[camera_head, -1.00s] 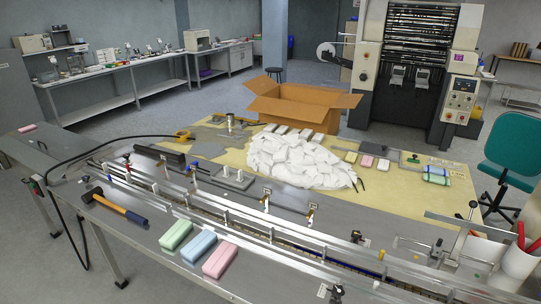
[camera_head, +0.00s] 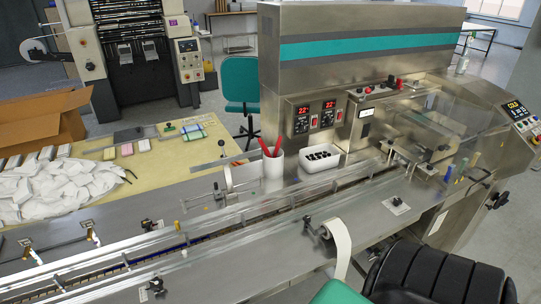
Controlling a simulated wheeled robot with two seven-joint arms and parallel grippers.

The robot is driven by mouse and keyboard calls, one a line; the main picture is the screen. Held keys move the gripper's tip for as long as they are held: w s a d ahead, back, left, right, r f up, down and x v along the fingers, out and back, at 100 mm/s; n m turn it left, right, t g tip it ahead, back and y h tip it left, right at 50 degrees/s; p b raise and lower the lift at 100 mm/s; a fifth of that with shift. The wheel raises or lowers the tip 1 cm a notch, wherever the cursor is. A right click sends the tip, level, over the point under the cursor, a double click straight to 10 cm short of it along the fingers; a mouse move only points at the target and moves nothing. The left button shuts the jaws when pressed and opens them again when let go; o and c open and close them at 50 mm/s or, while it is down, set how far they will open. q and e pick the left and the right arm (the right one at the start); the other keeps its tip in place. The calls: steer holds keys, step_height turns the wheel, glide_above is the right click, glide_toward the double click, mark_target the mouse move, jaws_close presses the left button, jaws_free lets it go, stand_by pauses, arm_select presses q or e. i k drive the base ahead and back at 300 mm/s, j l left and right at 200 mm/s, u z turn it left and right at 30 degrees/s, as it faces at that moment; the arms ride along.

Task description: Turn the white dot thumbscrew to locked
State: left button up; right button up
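Several small black knobs show on the wrapper's steel bed. One black knob (camera_head: 154,286) stands by a small pale plate at the front left rail. Another knob (camera_head: 148,225) stands by a pale plate on the back side of the bed. A third sits on a pale plate (camera_head: 397,205) on the right part of the deck. They are too small to tell which one bears a white dot or how any is turned. Neither of my grippers is in view.
A white cup (camera_head: 272,165) with red-handled items and a white bin (camera_head: 320,158) of black parts stand behind the rail. A control housing (camera_head: 318,115) rises behind them. A black ribbed shape (camera_head: 440,275) and a teal one (camera_head: 338,292) fill the bottom right. White bags (camera_head: 60,190) lie left.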

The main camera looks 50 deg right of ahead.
mark_target(156, 284)
steer(key=k+j+z, duration=0.15)
steer(key=z, duration=0.25)
steer(key=k+z, duration=0.2)
steer(key=z, duration=0.2)
steer(key=k+j+z, duration=0.1)
steer(key=z, duration=0.3)
steer(key=k, duration=0.45)
